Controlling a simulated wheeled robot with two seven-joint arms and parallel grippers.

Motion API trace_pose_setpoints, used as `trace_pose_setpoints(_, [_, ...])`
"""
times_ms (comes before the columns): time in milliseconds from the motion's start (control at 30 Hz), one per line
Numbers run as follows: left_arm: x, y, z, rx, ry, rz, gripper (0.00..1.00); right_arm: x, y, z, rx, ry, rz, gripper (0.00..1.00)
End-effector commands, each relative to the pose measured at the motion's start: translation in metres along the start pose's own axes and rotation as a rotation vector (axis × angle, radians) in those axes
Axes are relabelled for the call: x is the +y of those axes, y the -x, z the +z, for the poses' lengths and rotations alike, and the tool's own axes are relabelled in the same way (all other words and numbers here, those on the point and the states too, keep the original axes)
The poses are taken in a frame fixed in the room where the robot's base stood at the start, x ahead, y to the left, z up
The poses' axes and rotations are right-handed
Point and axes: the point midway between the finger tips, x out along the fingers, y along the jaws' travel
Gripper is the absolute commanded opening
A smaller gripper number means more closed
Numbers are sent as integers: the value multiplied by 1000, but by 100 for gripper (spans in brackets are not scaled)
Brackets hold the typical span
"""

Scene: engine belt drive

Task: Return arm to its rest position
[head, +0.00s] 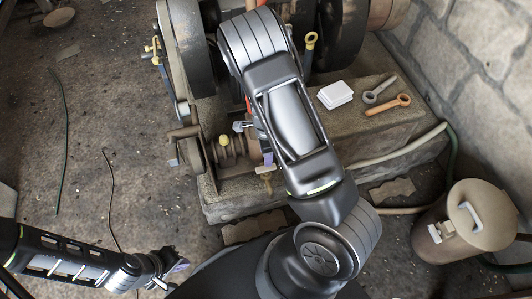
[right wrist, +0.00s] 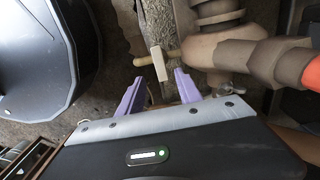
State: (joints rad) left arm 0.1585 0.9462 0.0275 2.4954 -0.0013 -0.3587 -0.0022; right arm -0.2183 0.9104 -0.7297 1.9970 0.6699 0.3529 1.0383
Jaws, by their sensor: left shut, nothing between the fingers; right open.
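My right arm (head: 290,120) reaches from the bottom middle over the stone block to the engine. My right gripper (right wrist: 157,92) is open, its two purple fingers apart. A pale T-shaped tap handle (right wrist: 160,65) shows just beyond and between its fingertips; I cannot tell whether they touch. In the head view the right gripper is mostly hidden behind its own arm, with a bit of purple finger showing near the tap (head: 265,169). My left gripper (head: 180,266) is shut and empty, low over the floor at the lower left.
The engine with dark wheels (head: 190,45) stands on a stone block (head: 375,135). On the block lie a white stack (head: 335,95), a grey wrench (head: 380,89) and an orange wrench (head: 388,105). A lidded can (head: 465,222) stands at right. The left floor (head: 95,120) is mostly clear, with thin cables.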

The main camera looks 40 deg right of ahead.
Motion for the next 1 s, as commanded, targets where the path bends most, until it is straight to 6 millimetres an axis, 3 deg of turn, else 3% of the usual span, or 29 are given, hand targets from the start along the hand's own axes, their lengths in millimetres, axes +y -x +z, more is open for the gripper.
trace_pose_setpoints(433, [0,0,0,0,0,0,0,-2,0,-1,6,47,-9,42])
trace_pose_setpoints(533, [0,0,0,0,0,0,0,-8,-1,-11,46,186,-41,42])
trace_pose_setpoints(600, [0,0,0,0,0,0,0,-2,-6,-10,85,385,-53,42])
trace_pose_setpoints(667, [0,0,0,0,0,0,0,15,-17,2,103,628,-53,42])
trace_pose_setpoints(800, [0,0,0,0,0,0,0,84,-44,59,44,1255,-75,42])
trace_pose_setpoints(900, [0,0,0,0,0,0,0,126,-47,99,-37,1530,-133,42])
trace_pose_setpoints(1000, [0,0,0,0,0,0,0,162,-43,134,-122,1697,-198,42])
